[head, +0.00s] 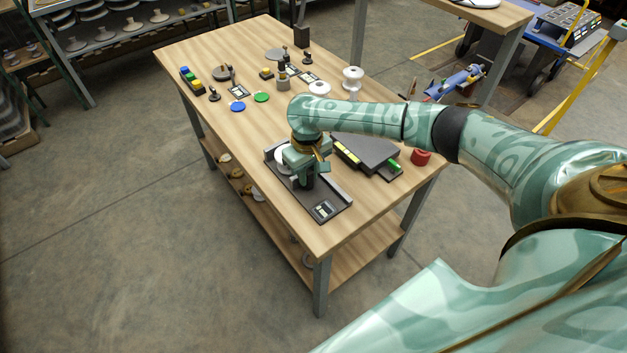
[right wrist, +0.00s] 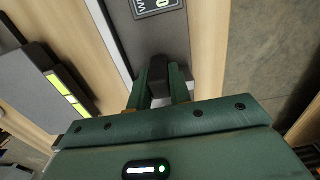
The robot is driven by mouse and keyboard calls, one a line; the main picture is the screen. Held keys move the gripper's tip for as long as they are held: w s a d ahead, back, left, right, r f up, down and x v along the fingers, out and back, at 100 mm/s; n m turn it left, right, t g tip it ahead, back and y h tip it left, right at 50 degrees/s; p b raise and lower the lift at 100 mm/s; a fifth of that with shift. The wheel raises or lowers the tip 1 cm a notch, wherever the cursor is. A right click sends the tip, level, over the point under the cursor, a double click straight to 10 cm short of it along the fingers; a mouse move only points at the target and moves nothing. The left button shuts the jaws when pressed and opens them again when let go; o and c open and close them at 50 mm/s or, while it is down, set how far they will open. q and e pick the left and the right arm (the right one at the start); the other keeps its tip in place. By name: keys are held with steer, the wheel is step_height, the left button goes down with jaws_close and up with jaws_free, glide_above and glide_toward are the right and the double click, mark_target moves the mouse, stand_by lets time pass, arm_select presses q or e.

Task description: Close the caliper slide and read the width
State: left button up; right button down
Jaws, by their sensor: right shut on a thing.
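The caliper is a dark flat plate (head: 335,203) on the wooden table, with raised walls and a small display (head: 322,209) at its near end. In the right wrist view the plate (right wrist: 155,38) runs up out of frame, and the display (right wrist: 155,6) is cut off at the top edge. My right gripper (head: 304,183) is down over the plate. In the right wrist view my right gripper (right wrist: 158,85) is shut on a dark block, the slide handle (right wrist: 158,70). A white round piece (head: 282,161) sits on the plate, partly hidden behind the gripper. The reading is too small to tell. My left gripper is not in view.
A grey box (head: 370,150) with yellow and green parts stands right of the caliper, beside a red object (head: 421,157). White insulators (head: 352,78), blue (head: 237,106) and green (head: 261,97) discs and stamps stand farther back. The table's near corner is clear.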

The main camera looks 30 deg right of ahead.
steer(key=shift+w+a+b, duration=0.1)
steer(key=shift+w+b, duration=0.8)
steer(key=shift+w, duration=1.1)
steer(key=c, duration=1.2)
jaws_free()
step_height(320, 180, up, 7)
steer(key=p, duration=0.8)
steer(key=shift+s+f, duration=0.1)
